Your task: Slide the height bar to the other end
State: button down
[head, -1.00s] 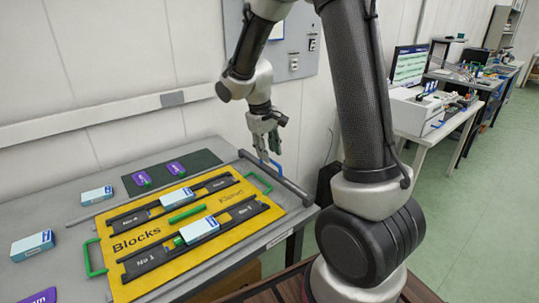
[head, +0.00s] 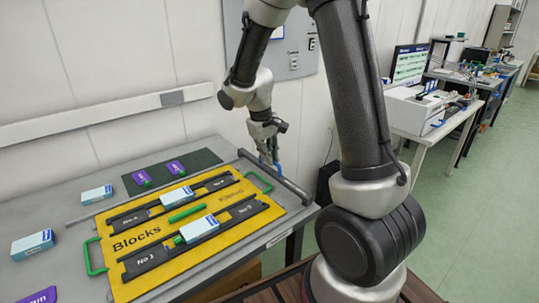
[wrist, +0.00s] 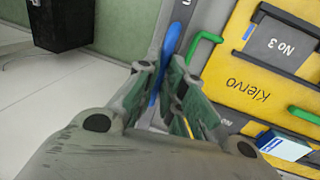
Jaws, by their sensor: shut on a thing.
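The grey height bar (head: 291,186) lies along the right end of the grey table, beyond the yellow board. A blue handle (wrist: 172,40) stands at the bar in the wrist view. My gripper (head: 272,158) is low at the bar's far part, near the wall. In the wrist view my gripper (wrist: 166,92) has its green-grey fingers closed around the blue handle. The fingers hide part of the handle and the bar behind it.
The yellow "Blocks" board (head: 165,271) has a green handle (head: 259,182) close to the bar. Light-blue boxes (head: 201,229) and purple packs (head: 176,167) lie on the board and table. A black box (wrist: 62,24) stands on the floor beyond the table's end.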

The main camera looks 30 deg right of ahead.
jog(key=s+a, duration=0.3)
jog(key=a, duration=1.6)
jog(key=s+a, duration=0.4)
jog(key=a, duration=1.5)
jog(key=s+a, duration=0.4)
jog(key=a, duration=1.4)
jog(key=shift+a, duration=0.4)
jog(key=shift+r, duration=0.1)
jog(key=c, duration=1.5)
grip_release()
jog(key=shift+a, duration=0.15)
jog(key=r, duration=0.4)
jog(key=a+r, duration=0.1)
jog(key=r, duration=0.2)
jog(key=a+r, duration=0.1)
jog(key=r, duration=0.3)
jog(key=shift+s+r, duration=0.3)
jog(key=shift+r, duration=0.05)
